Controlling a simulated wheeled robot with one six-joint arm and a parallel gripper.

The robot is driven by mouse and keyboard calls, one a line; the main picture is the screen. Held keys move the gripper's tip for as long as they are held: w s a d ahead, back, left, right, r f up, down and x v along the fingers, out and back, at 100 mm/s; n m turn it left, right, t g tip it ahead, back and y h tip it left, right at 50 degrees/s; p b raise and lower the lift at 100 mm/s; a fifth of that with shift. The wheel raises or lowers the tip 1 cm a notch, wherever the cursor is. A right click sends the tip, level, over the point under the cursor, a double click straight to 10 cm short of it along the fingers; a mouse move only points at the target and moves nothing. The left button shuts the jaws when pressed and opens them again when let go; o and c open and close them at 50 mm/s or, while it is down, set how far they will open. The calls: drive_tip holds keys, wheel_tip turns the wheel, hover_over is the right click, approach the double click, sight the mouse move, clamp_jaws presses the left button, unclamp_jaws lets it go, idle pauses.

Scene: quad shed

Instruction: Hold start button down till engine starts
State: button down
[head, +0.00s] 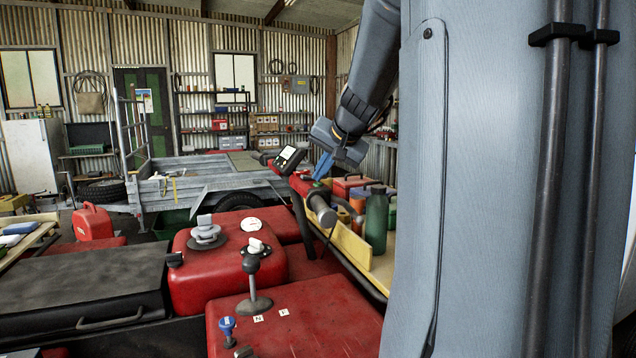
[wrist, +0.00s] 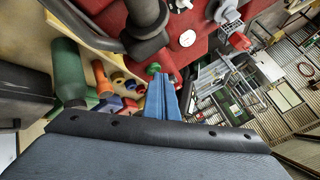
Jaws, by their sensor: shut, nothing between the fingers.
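The green start button (wrist: 153,68) sits on the red handlebar of the quad, beside the black grip (wrist: 146,22). In the head view the handlebar (head: 300,186) runs toward the black grip (head: 322,212), with a small green spot, the button (head: 318,184), near its inner end. My gripper (head: 318,176) reaches down to it from above, its blue fingers together and empty. In the wrist view my gripper's fingertips (wrist: 162,76) are right beside the button, which shows just past their left side. I cannot tell whether they touch it or whether it is pressed.
A display (head: 290,158) stands on the handlebar left of my gripper. A yellow-edged bench (head: 372,262) beyond the grip holds a green bottle (head: 376,218) and other containers. The quad's red tank (head: 195,275) and a black lever (head: 253,285) lie nearer. A trailer (head: 185,185) stands behind.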

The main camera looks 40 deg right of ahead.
idle(0.7)
drive_tip(key=shift+r+p, duration=0.75)
drive_tip(key=shift+r, duration=0.15)
wheel_tip(320, 180, up, 5)
drive_tip(key=p, duration=0.4)
idle(0.3)
